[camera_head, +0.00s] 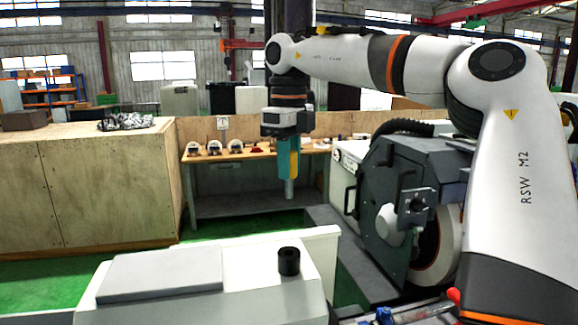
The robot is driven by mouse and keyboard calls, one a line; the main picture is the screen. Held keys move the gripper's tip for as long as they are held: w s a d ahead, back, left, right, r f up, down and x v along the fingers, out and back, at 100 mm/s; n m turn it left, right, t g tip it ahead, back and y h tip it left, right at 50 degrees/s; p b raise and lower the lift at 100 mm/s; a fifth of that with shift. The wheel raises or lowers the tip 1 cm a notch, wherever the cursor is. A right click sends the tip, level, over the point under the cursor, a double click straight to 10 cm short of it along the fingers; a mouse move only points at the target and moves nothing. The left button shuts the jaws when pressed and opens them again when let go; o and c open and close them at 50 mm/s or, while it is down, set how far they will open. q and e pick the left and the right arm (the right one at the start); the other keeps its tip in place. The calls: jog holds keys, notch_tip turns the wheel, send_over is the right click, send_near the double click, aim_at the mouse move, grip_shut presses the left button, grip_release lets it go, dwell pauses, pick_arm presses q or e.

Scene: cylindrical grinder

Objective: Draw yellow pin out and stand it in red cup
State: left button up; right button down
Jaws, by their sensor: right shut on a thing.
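My right gripper (288,172) points down near the middle of the head view, with teal fingers shut on the yellow pin (295,160). A yellow strip shows beside the fingers, and a grey round end (291,189) hangs below them. The pin is upright and clear of the surfaces below. A black sleeve (289,261) stands on the light grey housing lower in the picture, apart from the pin. A small red thing (453,296) shows at the lower right beside my right arm; I cannot tell whether it is the red cup. My left gripper is not in view.
The dark grinder head with its wheel (436,245) stands right of the gripper. A blue item (384,316) lies at the bottom edge. Behind are a workbench (240,157) with small parts and a wooden crate (90,190). Green floor shows between.

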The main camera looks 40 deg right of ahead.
jog(key=shift+r, duration=3.05)
